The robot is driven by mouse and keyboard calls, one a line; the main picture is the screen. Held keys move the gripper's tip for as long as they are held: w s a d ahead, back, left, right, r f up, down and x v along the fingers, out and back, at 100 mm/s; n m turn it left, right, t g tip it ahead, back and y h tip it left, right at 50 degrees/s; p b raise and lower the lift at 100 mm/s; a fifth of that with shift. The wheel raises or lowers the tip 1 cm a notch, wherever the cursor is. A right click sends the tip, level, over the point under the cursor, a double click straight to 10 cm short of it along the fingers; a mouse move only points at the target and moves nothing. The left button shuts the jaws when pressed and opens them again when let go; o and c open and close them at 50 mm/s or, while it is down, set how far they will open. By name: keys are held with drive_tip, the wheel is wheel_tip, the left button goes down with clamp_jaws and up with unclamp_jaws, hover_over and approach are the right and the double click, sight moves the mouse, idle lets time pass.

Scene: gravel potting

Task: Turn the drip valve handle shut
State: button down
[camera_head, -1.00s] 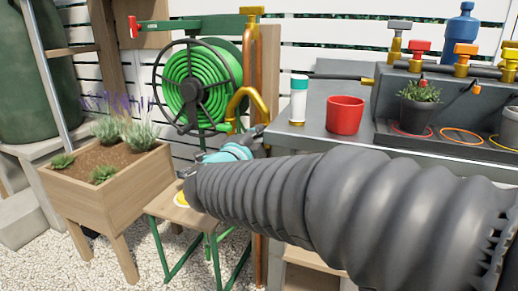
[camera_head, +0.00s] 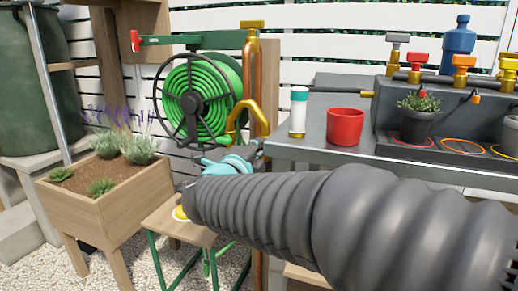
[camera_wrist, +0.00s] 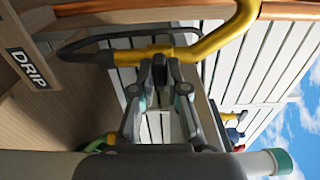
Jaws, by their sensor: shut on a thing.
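My gripper (camera_head: 238,160) reaches to the brass pipework beside the grey bench, left of the red pot. In the wrist view my gripper (camera_wrist: 160,72) has its fingertips close together just under the brass pipe (camera_wrist: 205,44). A small dark piece shows between the fingertips, and I take it for the drip valve handle (camera_wrist: 160,66). The fingers hide most of it, so its angle cannot be told. A dark sign reading DRIP (camera_wrist: 27,68) is on the wood at the left. In the head view the handle is hidden at my gripper.
A green hose reel (camera_head: 204,100) stands behind my gripper. A small wooden stool (camera_head: 160,228) is below it and a wooden planter (camera_head: 100,215) is at the left. A white bottle (camera_head: 298,115) and red pot (camera_head: 345,127) stand near the bench edge.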

drive_tip(key=c, duration=1.2)
unclamp_jaws()
drive_tip(key=shift+s, duration=0.1)
drive_tip(key=v, duration=1.1)
drive_tip(key=shift+s+a, duration=0.15)
drive_tip(key=shift+s, duration=0.25)
